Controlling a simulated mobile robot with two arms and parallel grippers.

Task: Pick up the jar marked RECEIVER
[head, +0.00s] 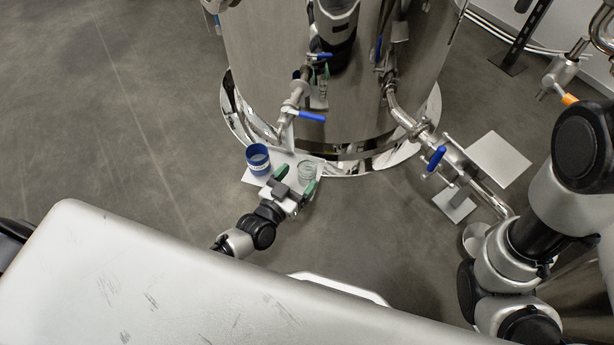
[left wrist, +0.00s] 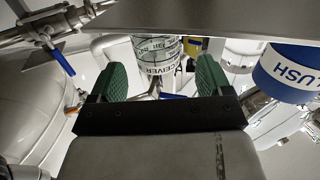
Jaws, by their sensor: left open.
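The jar marked RECEIVER (head: 307,169) is clear glass and stands on a small pale shelf (head: 254,181) in front of the steel tank. In the left wrist view the jar (left wrist: 156,56) shows its white label, beyond and between my green fingers. My left gripper (head: 296,181) is open, with its fingers pointing at the jar from the near side. It also shows in the left wrist view (left wrist: 158,82). I cannot tell whether the fingers reach around the jar. My right gripper is not in view; only parts of the right arm show at the right.
A blue jar (head: 258,160) stands left of the clear one on the shelf; its label reads FLUSH in the left wrist view (left wrist: 290,72). A pipe with a blue-handled valve (head: 312,117) comes down close above the shelf. The tank (head: 260,60) rises behind. Floor to the left is clear.

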